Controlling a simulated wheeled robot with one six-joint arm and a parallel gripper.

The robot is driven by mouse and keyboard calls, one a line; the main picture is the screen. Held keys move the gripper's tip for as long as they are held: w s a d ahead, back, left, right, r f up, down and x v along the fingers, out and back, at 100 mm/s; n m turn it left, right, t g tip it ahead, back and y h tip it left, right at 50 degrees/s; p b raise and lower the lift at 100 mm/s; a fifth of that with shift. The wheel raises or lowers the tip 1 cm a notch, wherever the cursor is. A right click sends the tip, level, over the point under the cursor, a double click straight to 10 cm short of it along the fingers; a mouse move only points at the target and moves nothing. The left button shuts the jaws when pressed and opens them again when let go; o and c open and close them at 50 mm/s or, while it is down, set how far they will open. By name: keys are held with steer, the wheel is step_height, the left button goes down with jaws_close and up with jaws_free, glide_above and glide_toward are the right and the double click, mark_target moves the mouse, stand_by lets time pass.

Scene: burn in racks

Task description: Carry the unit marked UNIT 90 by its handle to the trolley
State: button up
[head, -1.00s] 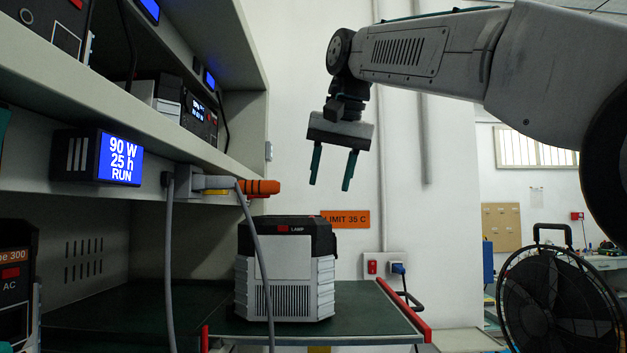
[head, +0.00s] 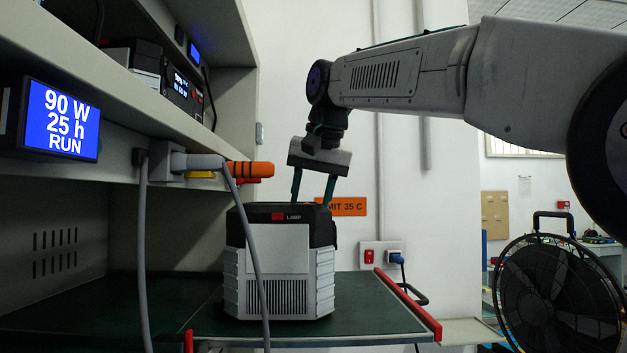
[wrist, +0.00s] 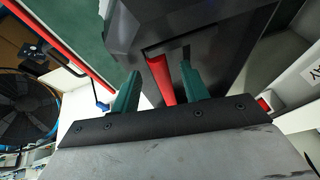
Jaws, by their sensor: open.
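A unit (head: 280,270) with a pale ribbed body and black top stands upright on a green surface (head: 370,310) with red edge bars. Its front reads "LAMP" beside a red patch; no "UNIT 90" mark is readable. My gripper (head: 312,192) points down at the top of the unit, its fingertips partly hidden behind the top edge. In the wrist view my gripper (wrist: 160,82) is open, with a red bar-like handle (wrist: 162,80) between its teal fingers, apparently not clamped. I cannot tell whether the green surface is the trolley.
A shelf rack (head: 130,125) stands at left with a display (head: 62,121) reading "90 W 25 h RUN". An orange-and-grey plug (head: 249,169) juts from it, its grey cable hanging in front of the unit. A black fan (head: 548,290) stands at right.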

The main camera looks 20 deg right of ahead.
steer(key=shift+f, duration=0.25)
